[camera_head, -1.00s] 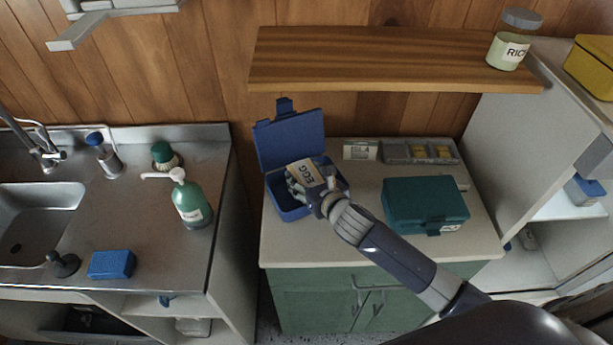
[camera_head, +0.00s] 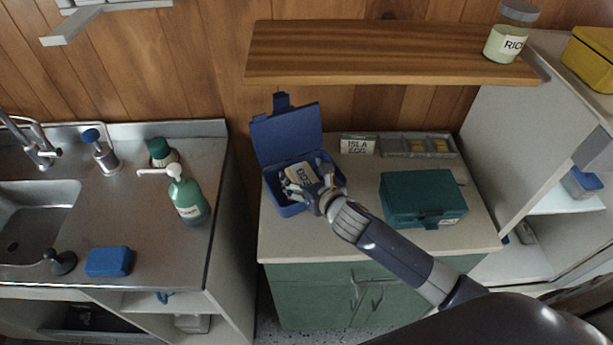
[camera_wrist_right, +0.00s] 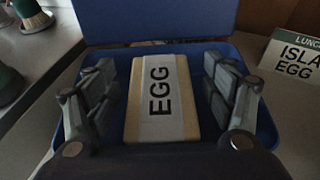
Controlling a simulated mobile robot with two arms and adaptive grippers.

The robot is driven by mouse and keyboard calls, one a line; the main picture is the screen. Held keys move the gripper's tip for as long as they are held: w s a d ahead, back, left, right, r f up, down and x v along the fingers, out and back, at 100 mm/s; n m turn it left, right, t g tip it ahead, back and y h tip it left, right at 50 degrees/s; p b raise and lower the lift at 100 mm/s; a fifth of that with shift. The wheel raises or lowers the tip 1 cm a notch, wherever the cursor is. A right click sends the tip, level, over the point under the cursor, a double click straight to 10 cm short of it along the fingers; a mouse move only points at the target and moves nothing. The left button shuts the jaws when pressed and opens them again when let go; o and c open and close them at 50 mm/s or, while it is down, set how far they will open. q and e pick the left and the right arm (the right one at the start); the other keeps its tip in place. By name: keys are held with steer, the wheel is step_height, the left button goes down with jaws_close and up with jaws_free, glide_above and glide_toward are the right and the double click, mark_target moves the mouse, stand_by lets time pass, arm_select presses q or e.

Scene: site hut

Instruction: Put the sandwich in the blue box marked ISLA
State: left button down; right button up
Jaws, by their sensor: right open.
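The sandwich (camera_head: 302,176) is a pale block with a white band reading EGG. It lies in the open blue box (camera_head: 287,211), whose lid (camera_head: 287,137) stands up at the back. In the right wrist view the sandwich (camera_wrist_right: 161,98) sits between the two fingers of my right gripper (camera_wrist_right: 160,100), with a gap on each side. My right gripper (camera_head: 309,184) is open and reaches into the box. The box (camera_wrist_right: 262,125) surrounds the fingers in the wrist view. Any name on the box is hidden. My left gripper is not in view.
A closed teal box (camera_head: 424,200) and a grey divided tray (camera_head: 418,146) are to the right on the counter (camera_head: 350,240). A wooden shelf (camera_head: 380,55) hangs above. A sink counter with a green bottle (camera_head: 188,199) is left.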

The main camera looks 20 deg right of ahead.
steer(key=shift+s+r, duration=0.1)
steer(key=shift+r, duration=0.6)
steer(key=b+v, duration=0.1)
steer(key=v, duration=1)
steer(key=shift+s, duration=0.4)
steer(key=shift+d, duration=0.1)
